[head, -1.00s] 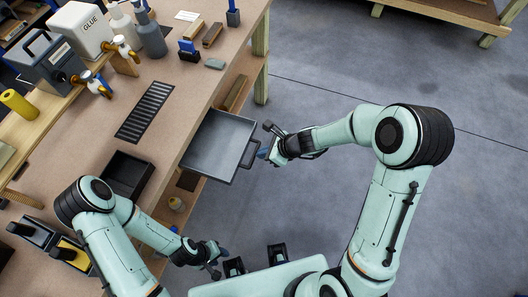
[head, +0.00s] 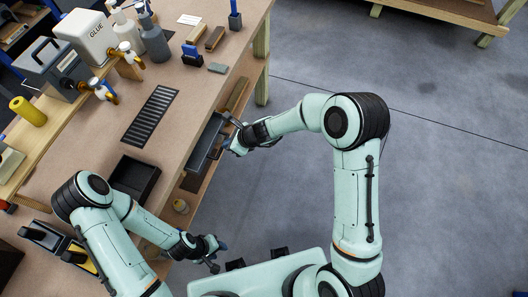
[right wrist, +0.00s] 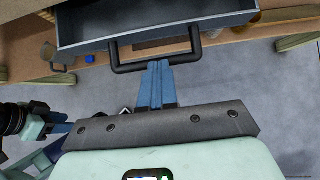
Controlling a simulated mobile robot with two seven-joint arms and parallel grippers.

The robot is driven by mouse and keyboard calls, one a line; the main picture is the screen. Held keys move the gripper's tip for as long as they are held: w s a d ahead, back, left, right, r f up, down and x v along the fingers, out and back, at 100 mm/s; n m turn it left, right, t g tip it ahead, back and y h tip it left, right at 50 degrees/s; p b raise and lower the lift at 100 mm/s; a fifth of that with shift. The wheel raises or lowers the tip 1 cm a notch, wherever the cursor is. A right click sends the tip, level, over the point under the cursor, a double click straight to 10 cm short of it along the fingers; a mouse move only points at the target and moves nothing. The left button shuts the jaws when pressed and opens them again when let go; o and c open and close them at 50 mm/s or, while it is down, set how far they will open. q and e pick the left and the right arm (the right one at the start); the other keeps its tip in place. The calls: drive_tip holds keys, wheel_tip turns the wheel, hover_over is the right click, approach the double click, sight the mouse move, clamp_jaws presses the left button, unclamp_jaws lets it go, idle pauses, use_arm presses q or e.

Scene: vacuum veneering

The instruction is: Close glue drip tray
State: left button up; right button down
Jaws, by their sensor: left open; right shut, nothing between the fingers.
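The glue drip tray (head: 205,146) is a grey, shallow drawer under the bench top. It sticks out a little from the bench's front edge. Its black loop handle (right wrist: 117,57) faces me in the right wrist view, with the tray (right wrist: 150,33) behind it. My right gripper (head: 234,147) is shut and empty at the handle. In the right wrist view its blue fingers (right wrist: 159,66) are together at the handle's bar; they appear to touch it. My left gripper (head: 219,257) is open and empty, low in front of the bench, apart from the tray.
A slotted black grate (head: 152,114) is set in the bench top (head: 190,95). A black open bin (head: 133,178) sits nearer. The white glue box (head: 86,36) and several bottles stand at the back. A lower shelf (head: 192,190) holds a small jar (head: 180,206). The floor to the right is clear.

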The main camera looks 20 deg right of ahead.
sight(214, 141)
drive_tip(key=w+a, duration=0.1)
drive_tip(key=w+a+p, duration=0.1)
drive_tip(key=a, duration=0.1)
drive_tip(key=shift+w+a, duration=0.25)
drive_tip(key=shift+a, duration=0.05)
drive_tip(key=shift+w+a, duration=0.15)
drive_tip(key=shift+a, duration=0.05)
use_arm(q)
drive_tip(key=shift+w+a+r, duration=0.25)
drive_tip(key=shift+w+r, duration=0.7)
